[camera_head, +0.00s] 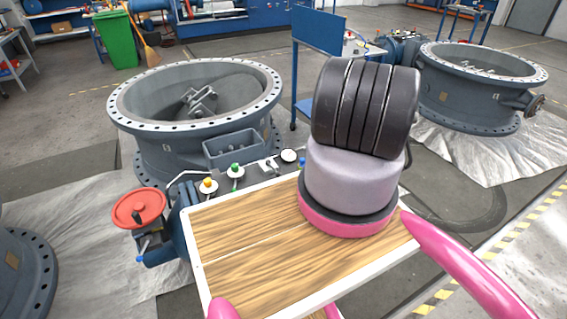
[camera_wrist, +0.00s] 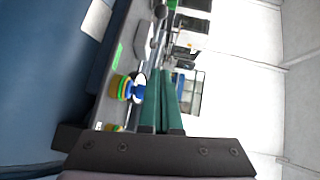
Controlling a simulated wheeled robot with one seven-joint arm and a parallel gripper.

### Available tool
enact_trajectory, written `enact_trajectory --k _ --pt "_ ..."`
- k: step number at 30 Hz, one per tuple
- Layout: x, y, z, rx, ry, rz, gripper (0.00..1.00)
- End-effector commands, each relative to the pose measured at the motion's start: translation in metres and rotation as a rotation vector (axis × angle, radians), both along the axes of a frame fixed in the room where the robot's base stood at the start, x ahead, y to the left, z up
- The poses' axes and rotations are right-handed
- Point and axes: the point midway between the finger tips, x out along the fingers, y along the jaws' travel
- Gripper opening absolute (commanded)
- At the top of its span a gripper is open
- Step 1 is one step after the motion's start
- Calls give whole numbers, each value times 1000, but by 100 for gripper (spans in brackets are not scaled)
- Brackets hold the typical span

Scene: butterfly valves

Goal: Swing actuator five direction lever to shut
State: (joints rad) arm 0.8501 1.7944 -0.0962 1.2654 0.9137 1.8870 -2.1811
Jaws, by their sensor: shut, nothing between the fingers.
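In the head view a row of small controls sits on the actuator of the near left butterfly valve (camera_head: 150,125): a yellow-topped one (camera_head: 208,185), a green-topped one (camera_head: 235,169), a pale lever (camera_head: 269,165) and a white round dial (camera_head: 289,156). I cannot tell which is the direction lever or read an actuator number. In the wrist view my gripper (camera_wrist: 167,72) has its green fingers together and empty. A yellow-green and blue knob (camera_wrist: 129,88) on the grey panel (camera_wrist: 108,85) shows just left of the fingers. Touching or apart cannot be told. My arm hides the gripper in the head view.
A red handwheel (camera_head: 139,208) stands at the actuator's left end. A blue panel stand (camera_head: 318,30) is behind my arm. Another large valve (camera_head: 475,90) stands at the right. A green bin (camera_head: 117,40) is at the back left.

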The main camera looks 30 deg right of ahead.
Motion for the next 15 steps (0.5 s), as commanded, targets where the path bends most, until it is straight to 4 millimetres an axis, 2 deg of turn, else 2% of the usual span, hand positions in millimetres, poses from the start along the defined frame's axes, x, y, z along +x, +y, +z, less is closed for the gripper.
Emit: enact_trajectory --k 2,5,8,15 --pt "-7 -4 -1 -43 -18 36 0" --pt "-7 0 -2 -59 -27 54 0" --pt "2 9 -3 -57 -27 54 0" --pt "35 46 -10 -56 -26 54 0"
